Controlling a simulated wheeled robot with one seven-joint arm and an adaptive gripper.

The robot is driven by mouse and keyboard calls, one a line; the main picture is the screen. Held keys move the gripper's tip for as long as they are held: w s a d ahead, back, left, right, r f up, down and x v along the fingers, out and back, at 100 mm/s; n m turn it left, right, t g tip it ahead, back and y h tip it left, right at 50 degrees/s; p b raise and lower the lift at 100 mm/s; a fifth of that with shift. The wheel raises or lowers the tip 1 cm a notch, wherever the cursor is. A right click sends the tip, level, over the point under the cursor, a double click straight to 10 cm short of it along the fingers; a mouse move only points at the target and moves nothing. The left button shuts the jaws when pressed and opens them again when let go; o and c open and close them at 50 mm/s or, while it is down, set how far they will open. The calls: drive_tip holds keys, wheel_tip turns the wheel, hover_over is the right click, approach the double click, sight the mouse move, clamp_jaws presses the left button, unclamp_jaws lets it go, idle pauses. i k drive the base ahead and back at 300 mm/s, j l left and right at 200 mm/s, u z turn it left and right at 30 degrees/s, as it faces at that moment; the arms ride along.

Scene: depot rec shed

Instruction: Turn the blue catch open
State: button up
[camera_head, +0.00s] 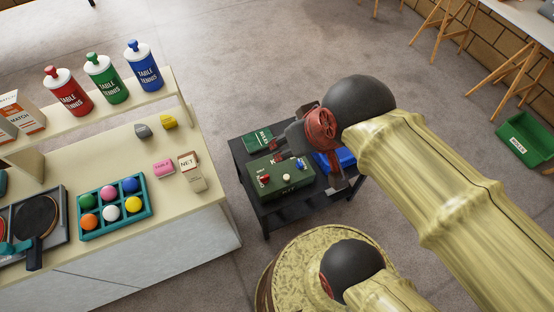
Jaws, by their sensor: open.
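A green case (281,190) with pale lettering lies on a dark cart. On its top are a red catch (265,179), a small white knob (287,177) and the blue catch (299,164) toward the right end. The blue catch is too small to tell how it is turned. My gripper (316,160) is open over the right end of the case, close to the blue catch. I cannot tell whether it touches. Its wrist hides part of the cart behind.
A green rules box (257,139) and a blue item (345,157) are also on the dark cart (247,173). A counter (110,160) at left holds bottles, a ball tray (146,222) and small boxes. A green bin (525,139) is on the floor at right.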

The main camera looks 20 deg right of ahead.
sight(299, 164)
drive_tip(key=i+j+z, duration=0.2)
drive_tip(key=z, duration=0.15)
drive_tip(key=i+j+z, duration=0.1)
drive_tip(key=j+z, duration=0.3)
